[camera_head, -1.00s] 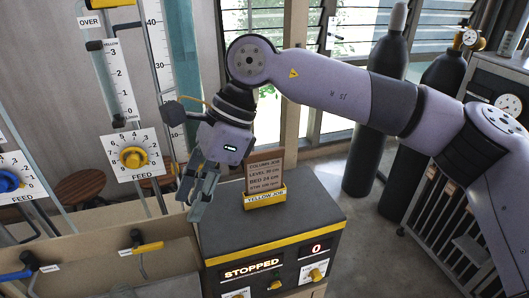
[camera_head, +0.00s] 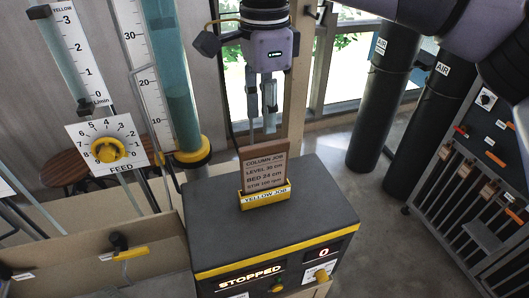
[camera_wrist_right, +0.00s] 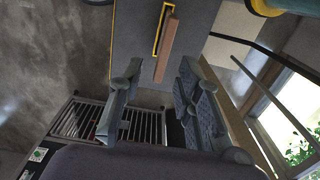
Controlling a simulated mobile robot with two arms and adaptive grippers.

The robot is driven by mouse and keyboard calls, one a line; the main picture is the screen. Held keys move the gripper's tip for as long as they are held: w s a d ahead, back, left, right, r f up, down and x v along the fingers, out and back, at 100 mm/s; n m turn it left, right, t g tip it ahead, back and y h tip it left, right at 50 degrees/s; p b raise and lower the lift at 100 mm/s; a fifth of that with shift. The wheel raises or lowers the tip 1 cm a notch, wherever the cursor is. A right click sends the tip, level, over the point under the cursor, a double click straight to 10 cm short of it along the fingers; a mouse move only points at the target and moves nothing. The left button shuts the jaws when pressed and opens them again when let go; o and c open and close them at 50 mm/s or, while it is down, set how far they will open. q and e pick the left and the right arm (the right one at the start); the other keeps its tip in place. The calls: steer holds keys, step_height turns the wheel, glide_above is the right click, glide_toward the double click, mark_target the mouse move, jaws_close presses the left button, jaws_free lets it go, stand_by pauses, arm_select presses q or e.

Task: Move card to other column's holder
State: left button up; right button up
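The brown card (camera_head: 264,168) reads COLUMN JOB, with level, bed and stir lines. It stands upright in the yellow holder (camera_head: 266,197) labelled YELLOW JOB, on top of the dark control box (camera_head: 215,215). My right gripper (camera_head: 262,122) points down above and behind the card in the head view, apart from it. Its fingers are spread with nothing between them. The right wrist view shows the open gripper (camera_wrist_right: 158,100), with the card's top edge (camera_wrist_right: 166,48) and the holder (camera_wrist_right: 157,29) beyond the fingertips. My left gripper and another column's holder are not in view.
The box front reads STOPPED and 0. The yellow-collared column (camera_head: 182,110) and the yellow feed dial (camera_head: 107,147) stand left of the box. Dark AIR cylinders (camera_head: 385,95) and a rack (camera_head: 470,190) stand right. The box top around the holder is mostly clear.

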mark_target(265, 145)
steer(key=f+b, duration=0.1)
steer(key=w+f, duration=0.1)
steer(key=f, duration=0.1)
steer(key=shift+f+b, duration=0.25)
steer(key=shift+b, duration=0.15)
step_height(265, 145, down, 3)
steer(key=shift+s+f+b, duration=0.1)
steer(key=shift+b, duration=1.05)
steer(key=shift+f, duration=0.35)
steer(key=shift+f+b, duration=0.2)
steer(key=shift+b, duration=0.15)
steer(key=shift+f, duration=0.1)
arm_select(q)
steer(key=f, duration=0.1)
steer(key=w+f, duration=0.1)
steer(key=f, duration=0.1)
steer(key=w+f, duration=0.1)
steer(key=f, duration=0.1)
steer(key=shift+w+f, duration=0.2)
steer(key=shift+w, duration=0.1)
